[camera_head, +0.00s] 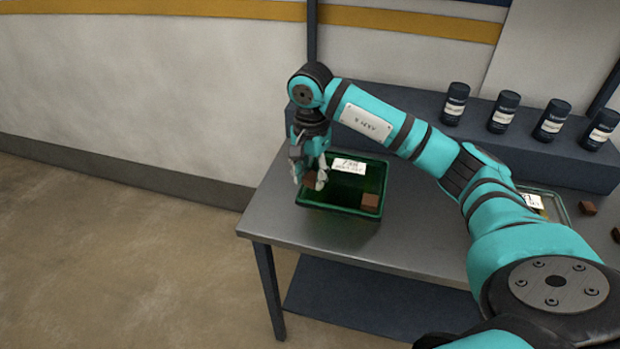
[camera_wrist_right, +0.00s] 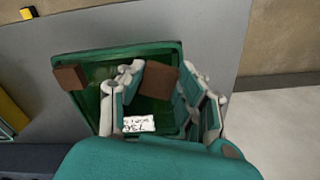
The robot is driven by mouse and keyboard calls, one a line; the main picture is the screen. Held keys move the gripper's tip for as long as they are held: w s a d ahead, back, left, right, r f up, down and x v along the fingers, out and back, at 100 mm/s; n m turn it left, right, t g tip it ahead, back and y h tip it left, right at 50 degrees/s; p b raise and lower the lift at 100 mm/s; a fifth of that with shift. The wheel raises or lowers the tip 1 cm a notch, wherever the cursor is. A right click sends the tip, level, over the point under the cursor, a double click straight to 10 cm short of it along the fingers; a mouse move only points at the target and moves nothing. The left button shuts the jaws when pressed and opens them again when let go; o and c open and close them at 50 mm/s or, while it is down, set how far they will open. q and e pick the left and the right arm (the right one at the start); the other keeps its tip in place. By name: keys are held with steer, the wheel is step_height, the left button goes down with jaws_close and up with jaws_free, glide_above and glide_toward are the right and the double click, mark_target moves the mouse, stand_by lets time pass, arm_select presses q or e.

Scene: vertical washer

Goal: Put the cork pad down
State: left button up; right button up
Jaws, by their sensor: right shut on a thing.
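My right gripper (camera_head: 311,180) is over the left part of a green tray (camera_head: 340,210) on the metal table. It is shut on a brown cork pad (camera_head: 309,179), which shows between the fingers in the right wrist view (camera_wrist_right: 158,80). From these views I cannot tell whether the pad touches the tray floor. A second brown cork pad (camera_head: 370,202) sits at the tray's right front corner; it also shows in the right wrist view (camera_wrist_right: 70,77). The tray has a white label (camera_head: 349,166) at its back wall. My left gripper does not show.
Several dark bottles (camera_head: 502,112) stand on a raised shelf (camera_head: 400,100) at the back right. Another tray (camera_head: 545,205) lies partly behind my right arm, with loose brown pieces (camera_head: 587,208) beside it. Bare metal table (camera_head: 290,225) lies around the green tray.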

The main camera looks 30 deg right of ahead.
mark_target(310, 177)
steer(key=shift+w+f, duration=0.1)
steer(key=shift+w, duration=0.15)
step_height(310, 177, down, 3)
steer(key=shift+r+p, duration=0.1)
steer(key=shift+p, duration=0.8)
steer(key=shift+d+f, duration=0.1)
steer(key=shift+f, duration=0.15)
steer(key=shift+f, duration=0.1)
steer(key=shift+f+b, duration=0.2)
steer(key=shift+b, duration=0.1)
steer(key=o, duration=0.7)
steer(key=shift+r, duration=0.1)
steer(key=shift+c, duration=0.2)
